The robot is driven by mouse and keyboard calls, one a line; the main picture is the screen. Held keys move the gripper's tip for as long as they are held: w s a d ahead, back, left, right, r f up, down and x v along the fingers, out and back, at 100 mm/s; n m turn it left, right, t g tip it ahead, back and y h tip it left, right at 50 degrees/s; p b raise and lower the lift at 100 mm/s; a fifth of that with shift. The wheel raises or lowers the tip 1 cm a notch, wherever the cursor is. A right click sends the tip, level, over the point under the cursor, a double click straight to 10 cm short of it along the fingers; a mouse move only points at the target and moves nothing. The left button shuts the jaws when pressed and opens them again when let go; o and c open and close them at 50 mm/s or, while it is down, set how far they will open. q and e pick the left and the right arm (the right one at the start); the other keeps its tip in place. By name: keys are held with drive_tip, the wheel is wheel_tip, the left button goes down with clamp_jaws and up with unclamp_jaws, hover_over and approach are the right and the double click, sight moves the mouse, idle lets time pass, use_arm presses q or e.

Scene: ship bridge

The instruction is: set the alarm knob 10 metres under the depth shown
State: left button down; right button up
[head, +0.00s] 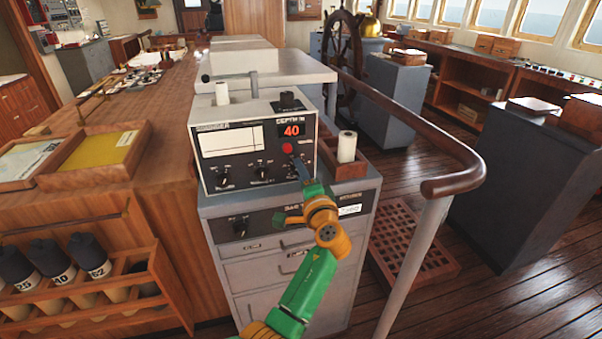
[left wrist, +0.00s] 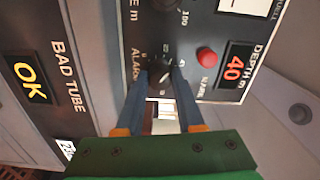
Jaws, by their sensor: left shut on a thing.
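The depth sounder (head: 250,146) is a white-faced box on a grey cabinet. Its red display (head: 291,130) reads 40, and the left wrist view shows the same 40 (left wrist: 235,67) beside "DEPTH m". The alarm knob (left wrist: 163,77) is a small dark knob by the word "ALARM", with scale numbers around it. My left gripper (left wrist: 166,72) is shut on the knob, one finger on each side. In the head view, the gripper (head: 298,168) hides the knob at the panel's lower right. The knob's pointer setting cannot be read. My right gripper is not in view.
A red button (head: 286,148) and other dark knobs (head: 262,172) sit close by on the panel. A "BAD TUBE" label and an "OK" display (left wrist: 29,76) are beside it. A wooden rail (head: 440,140) curves at the right.

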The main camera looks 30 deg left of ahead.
use_arm(q)
drive_tip(key=c, duration=0.5)
unclamp_jaws()
drive_tip(key=b+v, duration=0.1)
drive_tip(key=v, duration=0.6)
drive_tip(key=shift+d+b, duration=0.1)
drive_tip(key=shift+b, duration=0.2)
drive_tip(key=shift+f, duration=0.1)
